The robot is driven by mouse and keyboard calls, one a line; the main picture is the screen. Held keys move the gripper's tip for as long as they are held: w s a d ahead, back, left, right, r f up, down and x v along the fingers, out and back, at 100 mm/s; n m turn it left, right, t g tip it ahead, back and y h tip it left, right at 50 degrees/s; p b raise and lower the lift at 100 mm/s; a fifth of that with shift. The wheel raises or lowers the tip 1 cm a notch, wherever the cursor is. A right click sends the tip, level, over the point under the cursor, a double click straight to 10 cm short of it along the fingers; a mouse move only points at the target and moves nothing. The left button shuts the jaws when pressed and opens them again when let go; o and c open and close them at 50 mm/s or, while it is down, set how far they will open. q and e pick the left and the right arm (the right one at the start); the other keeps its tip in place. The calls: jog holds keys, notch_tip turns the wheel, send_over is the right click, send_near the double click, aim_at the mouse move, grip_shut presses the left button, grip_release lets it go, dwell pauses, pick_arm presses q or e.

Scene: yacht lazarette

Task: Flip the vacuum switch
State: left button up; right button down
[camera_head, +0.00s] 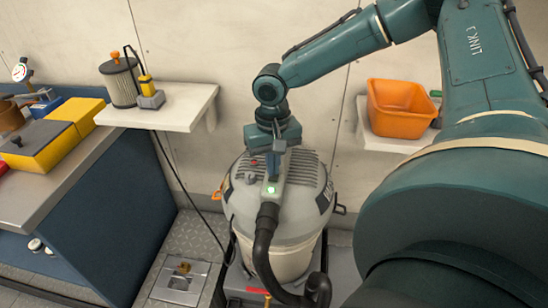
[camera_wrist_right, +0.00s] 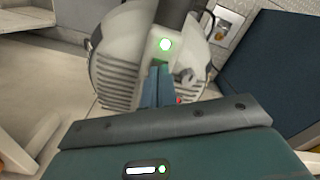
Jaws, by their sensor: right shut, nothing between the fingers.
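The grey-and-white vacuum (camera_head: 305,215) stands on the floor in the middle of the head view, with a black hose (camera_head: 264,245) at its front. A round green light (camera_head: 270,189) glows on top; it also shows in the right wrist view (camera_wrist_right: 165,44). My right gripper (camera_head: 272,176) points down at the vacuum's top, just behind the light, its fingers together and empty. They also show in the right wrist view (camera_wrist_right: 158,75). I cannot make out the switch lever apart from the fingers, or whether they touch the housing. My left gripper is out of view.
A white shelf (camera_head: 180,101) with a filter cartridge (camera_head: 120,82) is at left, above a blue-sided bench (camera_head: 130,190). An orange bin (camera_head: 400,108) sits on a right shelf. A cable (camera_head: 180,180) hangs left of the vacuum. My right arm fills the right side.

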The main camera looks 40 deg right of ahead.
aim_at(273, 179)
jog(key=shift+f+b, duration=0.95)
jog(key=shift+f, duration=0.2)
dwell(0.4)
notch_tip(273, 179, up, 7)
jog(key=p, duration=0.6)
dwell(0.5)
